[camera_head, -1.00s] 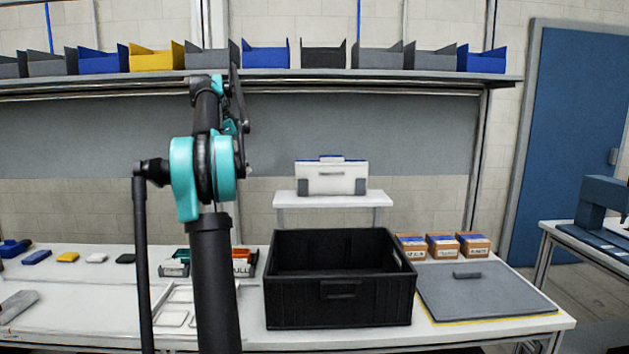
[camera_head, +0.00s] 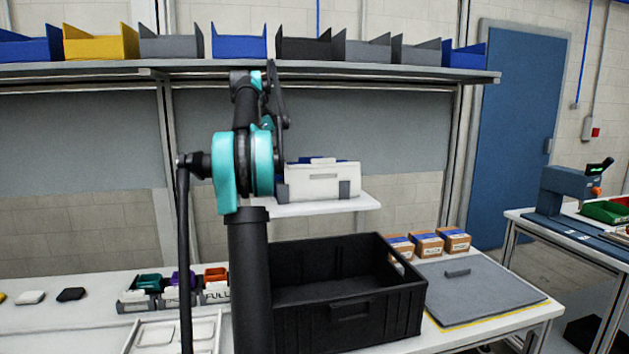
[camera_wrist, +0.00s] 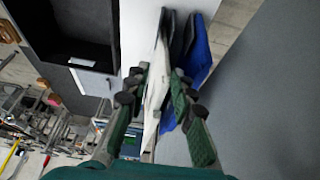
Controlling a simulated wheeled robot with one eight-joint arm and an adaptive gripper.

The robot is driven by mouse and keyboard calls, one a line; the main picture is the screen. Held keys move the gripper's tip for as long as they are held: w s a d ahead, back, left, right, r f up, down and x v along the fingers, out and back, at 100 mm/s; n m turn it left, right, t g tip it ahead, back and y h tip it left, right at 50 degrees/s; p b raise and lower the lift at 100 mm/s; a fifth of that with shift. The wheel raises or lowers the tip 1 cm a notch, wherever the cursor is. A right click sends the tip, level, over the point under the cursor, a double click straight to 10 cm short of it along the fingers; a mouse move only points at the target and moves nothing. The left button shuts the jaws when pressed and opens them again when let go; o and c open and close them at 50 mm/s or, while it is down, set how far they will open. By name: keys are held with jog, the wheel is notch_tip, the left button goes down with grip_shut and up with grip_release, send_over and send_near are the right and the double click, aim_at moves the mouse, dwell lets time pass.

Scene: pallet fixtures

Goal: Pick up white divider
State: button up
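The white divider (camera_head: 325,183) stands upright on a raised white stand in the head view, with grey lower corners and a cut-out near its top. Blue and dark edges show behind it. In the wrist view the white divider (camera_wrist: 157,85) appears edge-on, beside a dark panel (camera_wrist: 177,45) and a blue panel (camera_wrist: 199,60). My gripper (camera_wrist: 160,76) is open, with its two green-and-black fingers apart and the white divider's edge showing between them. Contact is not visible. My arm partly covers the left end of the stand in the head view.
A black crate (camera_head: 350,312) stands on the table below the stand (camera_head: 310,206). Small cardboard boxes (camera_head: 427,243) and a grey lid (camera_head: 478,288) lie to its right. Small bins (camera_head: 165,290) are at left. A shelf (camera_head: 330,72) with several bins runs above.

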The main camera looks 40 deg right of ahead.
send_near(324, 183)
jog(key=x, duration=0.3)
jog(key=shift+s+d+f, duration=0.1)
jog(key=shift+f, duration=0.25)
jog(key=shift+d+f, duration=0.15)
jog(key=shift+f, duration=0.35)
jog(key=shift+c, duration=0.6)
grip_shut()
